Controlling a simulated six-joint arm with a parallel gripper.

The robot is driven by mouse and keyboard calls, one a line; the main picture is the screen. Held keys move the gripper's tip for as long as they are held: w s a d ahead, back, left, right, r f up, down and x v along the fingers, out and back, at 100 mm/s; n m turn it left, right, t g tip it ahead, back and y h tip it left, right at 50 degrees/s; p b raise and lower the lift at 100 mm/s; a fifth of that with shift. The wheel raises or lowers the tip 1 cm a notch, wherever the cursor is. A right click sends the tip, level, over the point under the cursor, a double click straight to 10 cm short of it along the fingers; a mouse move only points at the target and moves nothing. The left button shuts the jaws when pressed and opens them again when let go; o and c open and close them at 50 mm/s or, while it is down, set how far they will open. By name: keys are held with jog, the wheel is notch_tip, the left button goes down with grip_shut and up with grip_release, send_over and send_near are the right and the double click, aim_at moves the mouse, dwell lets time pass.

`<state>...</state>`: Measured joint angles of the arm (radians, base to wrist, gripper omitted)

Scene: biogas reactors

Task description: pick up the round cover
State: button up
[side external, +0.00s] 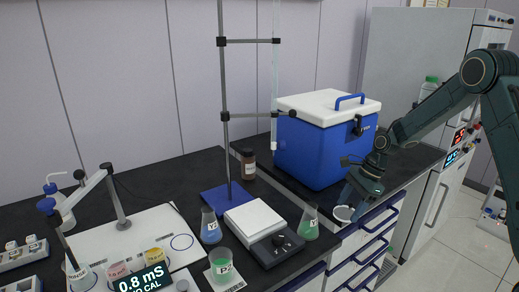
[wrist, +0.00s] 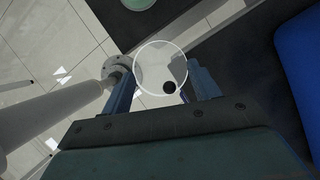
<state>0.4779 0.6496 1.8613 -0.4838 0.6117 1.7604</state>
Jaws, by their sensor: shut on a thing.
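The round cover (wrist: 152,58) is a pale, see-through disc with a white rim and a dark round spot near its lower edge. In the wrist view it sits between the two fingers of my gripper (wrist: 164,82), which is shut on it. In the side view the cover (side external: 343,213) shows as a small whitish round shape just below my gripper (side external: 353,202), near the front edge of the dark bench. The fingers hide part of its sides, and its exact height over the bench edge is unclear.
A blue cooler box (side external: 324,150) with a white lid stands close behind my gripper. A flask of green liquid (side external: 309,225), a balance (side external: 255,220) and a stand (side external: 227,195) are to the left. Drawers (side external: 372,240) lie below, with open floor (side external: 450,262) at right.

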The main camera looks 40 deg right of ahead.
aim_at(350, 211)
jog(key=shift+r, duration=0.1)
dwell(0.6)
notch_tip(350, 211, up, 17)
jog(key=shift+r, duration=0.15)
jog(key=w+a, duration=0.1)
jog(key=a, duration=0.2)
jog(key=w+a, duration=0.1)
jog(key=a, duration=0.3)
jog(key=w+a, duration=0.1)
jog(key=a, duration=0.3)
jog(key=shift+w+a, duration=0.25)
jog(key=shift+d+f, duration=0.15)
jog(key=shift+f, duration=2.55)
jog(key=shift+f, duration=0.15)
jog(key=shift+f, duration=1.95)
jog(key=shift+f, duration=0.6)
